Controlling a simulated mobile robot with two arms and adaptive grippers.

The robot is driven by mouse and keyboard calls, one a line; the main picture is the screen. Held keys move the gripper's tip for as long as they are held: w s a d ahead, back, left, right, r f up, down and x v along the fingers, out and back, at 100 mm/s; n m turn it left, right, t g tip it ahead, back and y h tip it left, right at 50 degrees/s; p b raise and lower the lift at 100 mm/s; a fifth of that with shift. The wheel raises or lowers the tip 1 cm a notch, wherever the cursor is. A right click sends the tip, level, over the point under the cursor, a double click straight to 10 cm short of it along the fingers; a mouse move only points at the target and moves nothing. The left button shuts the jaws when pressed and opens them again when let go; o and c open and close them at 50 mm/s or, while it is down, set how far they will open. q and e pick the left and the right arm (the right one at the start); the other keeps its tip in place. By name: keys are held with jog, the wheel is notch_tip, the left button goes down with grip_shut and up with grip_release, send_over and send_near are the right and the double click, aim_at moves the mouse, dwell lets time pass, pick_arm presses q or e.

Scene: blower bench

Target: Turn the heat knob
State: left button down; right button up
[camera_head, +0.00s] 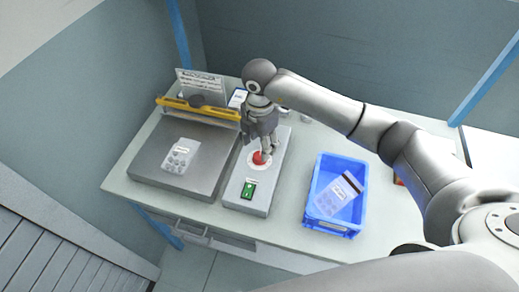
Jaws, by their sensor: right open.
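A grey control box (251,200) stands on the bench. It bears a red round button (258,158) on a pale ring and a green switch (249,190) nearer the front. My right gripper (266,149) points down over the box, with its open fingers just behind and over the red button. I cannot tell whether they touch anything. No heat knob can be made out clearly; the gripper hides part of the box's far end. My left gripper is not in view.
Left of the box is a flat grey machine (155,155) with a yellow bar (198,108) and a pouch (180,156) on top. To the right, a blue crate (312,213) holds a pouch (338,195). My right arm passes above the bench's right side.

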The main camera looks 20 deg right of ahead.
aim_at(259, 155)
jog(key=f, duration=0.3)
jog(key=shift+w+f, duration=0.2)
notch_tip(259, 155, down, 2)
jog(key=shift+f+p, duration=0.1)
jog(key=shift+p, duration=0.35)
jog(key=shift+c, duration=0.9)
jog(key=c, duration=0.9)
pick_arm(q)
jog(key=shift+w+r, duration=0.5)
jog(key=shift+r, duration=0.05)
pick_arm(e)
jog(key=shift+o, duration=0.2)
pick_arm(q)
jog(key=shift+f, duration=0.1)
